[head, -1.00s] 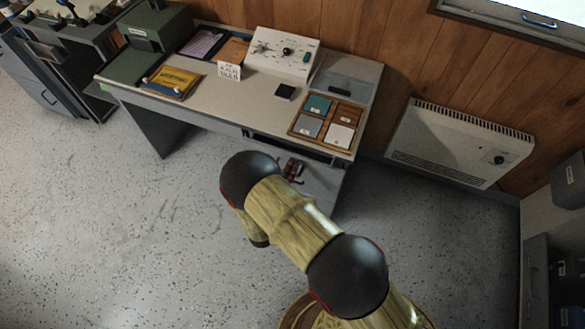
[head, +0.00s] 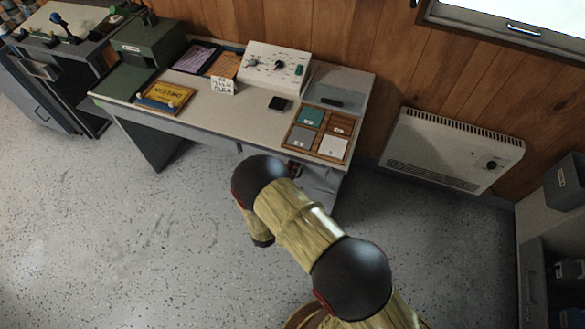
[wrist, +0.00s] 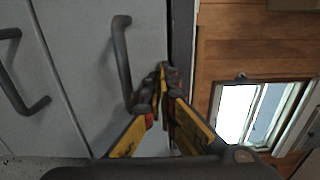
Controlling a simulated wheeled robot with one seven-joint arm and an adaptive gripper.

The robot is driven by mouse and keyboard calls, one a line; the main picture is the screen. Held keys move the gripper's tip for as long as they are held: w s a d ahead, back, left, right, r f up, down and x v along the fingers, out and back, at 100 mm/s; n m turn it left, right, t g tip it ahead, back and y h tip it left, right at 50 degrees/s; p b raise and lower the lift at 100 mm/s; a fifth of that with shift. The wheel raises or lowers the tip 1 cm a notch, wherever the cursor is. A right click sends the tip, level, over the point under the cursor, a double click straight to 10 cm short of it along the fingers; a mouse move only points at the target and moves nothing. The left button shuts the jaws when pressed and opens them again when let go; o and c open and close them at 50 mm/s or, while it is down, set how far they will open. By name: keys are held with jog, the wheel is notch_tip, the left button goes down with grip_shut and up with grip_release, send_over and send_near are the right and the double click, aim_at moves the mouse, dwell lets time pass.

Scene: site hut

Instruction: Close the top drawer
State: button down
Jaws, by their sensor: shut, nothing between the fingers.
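The desk (head: 232,118) stands against the wood wall, with a grey drawer unit under its right end. In the wrist view the top drawer (wrist: 85,35) shows as a grey front with a dark bar handle (wrist: 122,62), beside the dark edge of the desk top (wrist: 183,35). Its front looks about flush with the drawer front next to it. My gripper (wrist: 163,78) is shut and empty, its fingertips at the top drawer's front, between the handle and the desk-top edge. I cannot tell whether they touch. In the head view my arm mostly hides the gripper and drawer front.
A second drawer handle (wrist: 28,95) shows at the left of the wrist view. A wall heater (head: 453,150) is at right. The floor left of my arm is clear.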

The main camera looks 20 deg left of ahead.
jog(key=s+a+p, duration=0.1)
jog(key=s+p, duration=0.2)
jog(key=s, duration=1)
jog(key=shift+s, duration=0.35)
